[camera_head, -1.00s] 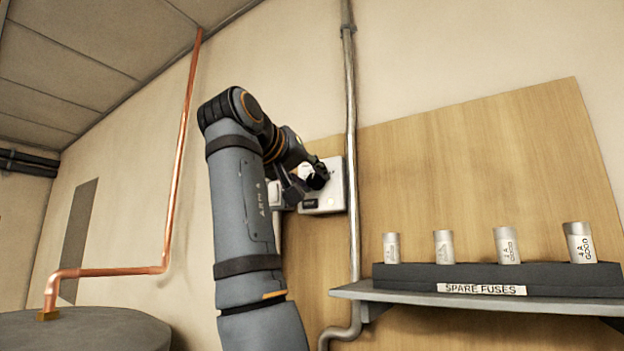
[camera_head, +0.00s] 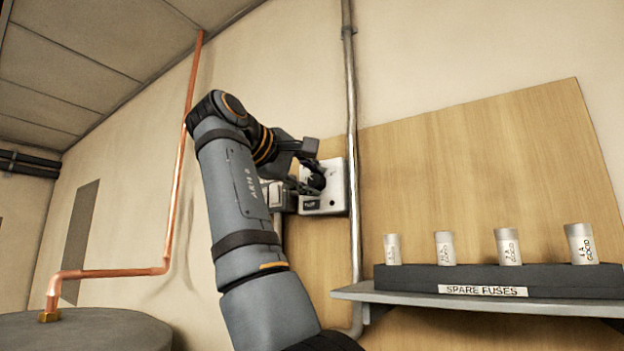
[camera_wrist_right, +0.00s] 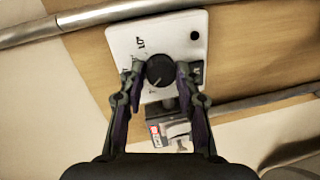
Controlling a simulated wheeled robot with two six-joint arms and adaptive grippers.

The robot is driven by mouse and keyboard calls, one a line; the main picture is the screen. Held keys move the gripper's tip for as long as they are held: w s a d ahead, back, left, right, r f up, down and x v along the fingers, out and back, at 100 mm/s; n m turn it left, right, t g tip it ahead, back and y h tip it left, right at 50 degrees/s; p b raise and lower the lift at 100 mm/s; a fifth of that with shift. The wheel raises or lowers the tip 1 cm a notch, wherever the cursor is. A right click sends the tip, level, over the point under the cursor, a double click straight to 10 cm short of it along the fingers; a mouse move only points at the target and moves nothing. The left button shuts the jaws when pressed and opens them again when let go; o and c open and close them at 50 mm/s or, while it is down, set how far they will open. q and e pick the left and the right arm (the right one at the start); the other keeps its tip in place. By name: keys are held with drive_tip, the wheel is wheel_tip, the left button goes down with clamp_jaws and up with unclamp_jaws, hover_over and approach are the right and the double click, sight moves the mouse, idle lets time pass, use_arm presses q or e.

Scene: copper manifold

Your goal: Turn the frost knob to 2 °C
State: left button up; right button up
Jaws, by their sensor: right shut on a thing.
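The frost knob (camera_wrist_right: 160,70) is a round black dial with a pale pointer line, on the face of a white control box (camera_wrist_right: 193,22). In the right wrist view the pointer runs toward the lower left of the dial. The marks beside the knob are too blurred to read. The white box (camera_head: 338,190) also shows in the head view, on the wooden board. My right gripper (camera_wrist_right: 159,76) is shut on the knob, one finger on each side of it. My left gripper is not in view.
A metal conduit (camera_head: 351,120) runs upright close beside the box. A shelf (camera_head: 350,293) at the right holds a black rack (camera_head: 410,279) of several spare fuses. A second small box (camera_wrist_right: 168,125) sits next to the white one. A copper pipe (camera_head: 180,150) climbs the left wall.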

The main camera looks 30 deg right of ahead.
drive_tip(key=shift+w+a+f+n+g, duration=0.1)
drive_tip(key=shift+n+g, duration=0.3)
drive_tip(key=shift+n, duration=1.2)
drive_tip(key=o, duration=1)
drive_tip(key=shift+c, duration=0.2)
drive_tip(key=shift+o, duration=0.9)
drive_tip(key=shift+a, duration=0.35)
drive_tip(key=shift+d, duration=0.3)
